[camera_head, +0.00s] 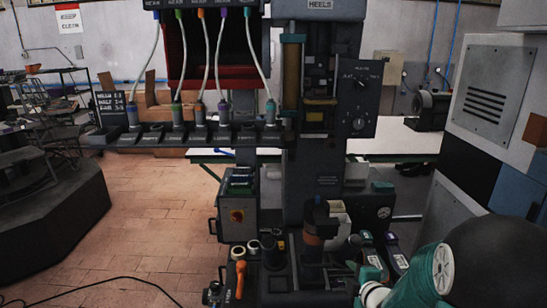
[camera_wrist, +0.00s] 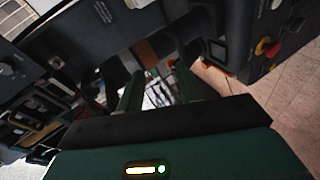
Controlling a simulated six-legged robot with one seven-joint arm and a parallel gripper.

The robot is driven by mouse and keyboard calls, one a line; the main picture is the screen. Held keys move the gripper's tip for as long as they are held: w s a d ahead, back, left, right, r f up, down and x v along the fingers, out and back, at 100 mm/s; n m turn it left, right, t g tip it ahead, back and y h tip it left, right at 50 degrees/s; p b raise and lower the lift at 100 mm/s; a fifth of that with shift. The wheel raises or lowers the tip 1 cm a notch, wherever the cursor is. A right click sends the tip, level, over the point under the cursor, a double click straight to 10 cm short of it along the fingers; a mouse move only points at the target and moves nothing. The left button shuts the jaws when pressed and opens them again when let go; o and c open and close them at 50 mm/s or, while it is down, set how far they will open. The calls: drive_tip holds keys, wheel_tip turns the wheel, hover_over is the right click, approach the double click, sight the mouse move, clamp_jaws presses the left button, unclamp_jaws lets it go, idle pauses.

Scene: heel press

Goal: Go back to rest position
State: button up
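My arm (camera_head: 425,280), teal and black with white joints, reaches in from the lower right in the head view. Its far end is low, at the right side of the heel press (camera_head: 325,180), and my gripper is hard to make out there. In the wrist view my gripper (camera_wrist: 157,72) has its two dark fingers apart, with nothing clearly held between them. A dark upright cylinder with a brown band (camera_head: 313,235) stands on the press's lower front, left of my arm's end.
An orange handle (camera_head: 241,278) stands at the lower front. A grey cabinet (camera_head: 492,95) is close at right. Tiled floor (camera_head: 150,235) is open at left.

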drive_tip(key=s+r+m+g+h, duration=0.4)
drive_tip(key=s+r+m, duration=0.6)
drive_tip(key=r, duration=0.2)
drive_tip(key=s+a+r+m+g, duration=0.2)
drive_tip(key=s+a+m, duration=0.1)
drive_tip(key=s, duration=0.6)
drive_tip(key=s+a+r+m+g+y, duration=0.1)
drive_tip(key=s+a+r+m+g, duration=0.1)
drive_tip(key=s, duration=0.7)
drive_tip(key=a+m, duration=0.1)
drive_tip(key=m, duration=0.1)
drive_tip(key=shift+a+m, duration=0.3)
drive_tip(key=shift+a, duration=0.1)
